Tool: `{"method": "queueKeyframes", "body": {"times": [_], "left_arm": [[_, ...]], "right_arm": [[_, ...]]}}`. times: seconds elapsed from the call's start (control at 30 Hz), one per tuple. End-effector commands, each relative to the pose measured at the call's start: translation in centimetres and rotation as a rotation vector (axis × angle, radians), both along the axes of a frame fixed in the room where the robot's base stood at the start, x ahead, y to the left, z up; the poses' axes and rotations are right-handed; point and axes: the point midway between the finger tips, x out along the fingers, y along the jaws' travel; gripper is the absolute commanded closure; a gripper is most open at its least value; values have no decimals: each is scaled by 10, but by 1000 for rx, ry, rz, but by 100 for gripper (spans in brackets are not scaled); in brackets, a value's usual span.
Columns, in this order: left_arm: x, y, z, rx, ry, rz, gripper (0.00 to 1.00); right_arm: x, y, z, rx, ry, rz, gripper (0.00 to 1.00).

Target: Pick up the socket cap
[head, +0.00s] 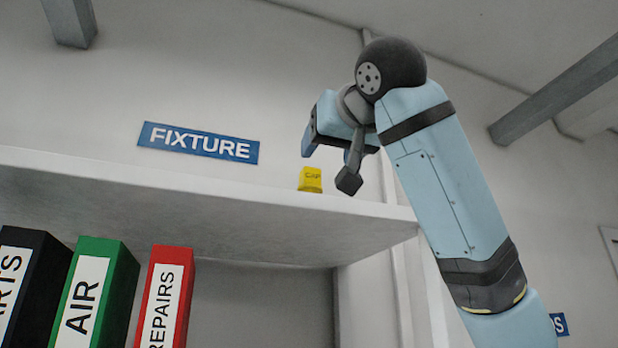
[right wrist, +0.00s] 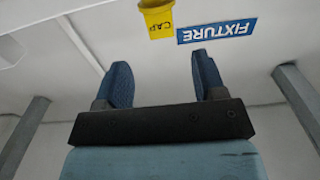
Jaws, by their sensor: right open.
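The socket cap (head: 310,180) is small and yellow with dark lettering. It sits near the front edge of the high shelf (head: 200,200), towards the shelf's right end. My right gripper (head: 328,165) is open and empty, just above and to the right of the cap in the head view. In the right wrist view the cap (right wrist: 157,18) is beyond the two blue fingertips (right wrist: 165,80), at the top edge and partly cut off, with its lettering upside down. The fingers are apart from it. My left gripper is in neither view.
A blue FIXTURE sign (head: 198,143) is on the wall behind the shelf. Below the shelf stand a black binder (head: 28,290), a green binder (head: 95,295) and a red binder (head: 165,298). The shelf top around the cap looks clear, though seen from below.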

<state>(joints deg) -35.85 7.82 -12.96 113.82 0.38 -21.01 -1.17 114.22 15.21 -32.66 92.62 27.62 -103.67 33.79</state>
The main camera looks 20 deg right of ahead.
Motion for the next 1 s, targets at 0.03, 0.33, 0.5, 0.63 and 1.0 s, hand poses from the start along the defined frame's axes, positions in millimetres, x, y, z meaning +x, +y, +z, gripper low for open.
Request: {"method": "queueKeyframes", "body": {"times": [0.03,0.33,0.5,0.63,1.0], "left_arm": [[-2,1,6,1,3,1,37],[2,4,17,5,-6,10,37],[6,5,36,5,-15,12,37],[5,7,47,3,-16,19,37],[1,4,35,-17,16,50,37]], "right_arm": [[12,0,3,1,5,-3,36],[45,1,1,1,1,-2,36],[65,3,6,-1,4,-3,36],[85,5,5,1,5,-3,36],[97,6,2,1,1,-1,36]]}}
